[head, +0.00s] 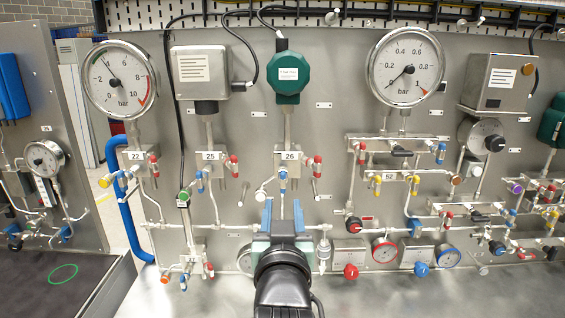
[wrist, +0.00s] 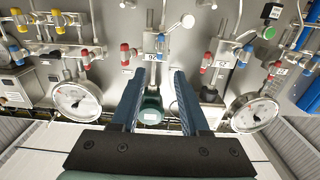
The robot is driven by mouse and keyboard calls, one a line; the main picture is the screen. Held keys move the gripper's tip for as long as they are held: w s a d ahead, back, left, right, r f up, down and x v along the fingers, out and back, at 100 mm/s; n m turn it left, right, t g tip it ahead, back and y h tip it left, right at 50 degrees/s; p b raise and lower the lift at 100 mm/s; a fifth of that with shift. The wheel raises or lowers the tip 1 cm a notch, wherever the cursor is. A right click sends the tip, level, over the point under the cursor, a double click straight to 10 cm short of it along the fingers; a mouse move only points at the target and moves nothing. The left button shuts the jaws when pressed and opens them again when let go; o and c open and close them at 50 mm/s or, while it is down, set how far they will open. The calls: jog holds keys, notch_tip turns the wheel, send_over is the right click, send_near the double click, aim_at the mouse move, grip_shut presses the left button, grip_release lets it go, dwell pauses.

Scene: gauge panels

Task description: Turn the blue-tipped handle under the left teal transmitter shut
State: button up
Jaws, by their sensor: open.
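The left teal transmitter (head: 288,73) is on the panel above the manifold labelled 26 (head: 290,156). It also shows in the wrist view (wrist: 150,110), which is upside down. The blue-tipped handle (head: 283,172) is at the bottom middle of that manifold, its tip pointing roughly down. It also shows in the wrist view (wrist: 160,43), beyond my fingertips.
Manifold 25 (head: 210,156) with blue and red handles is to the left. Red (head: 384,249) and blue regulators stand low on the right. A round gauge (head: 405,67) is at upper right. Thin pipes run down the panel on both sides of my gripper.

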aim_at(283, 180)
jog(key=w+p, duration=0.4)
jog(key=w, duration=0.8)
jog(key=shift+w, duration=0.2)
grip_shut()
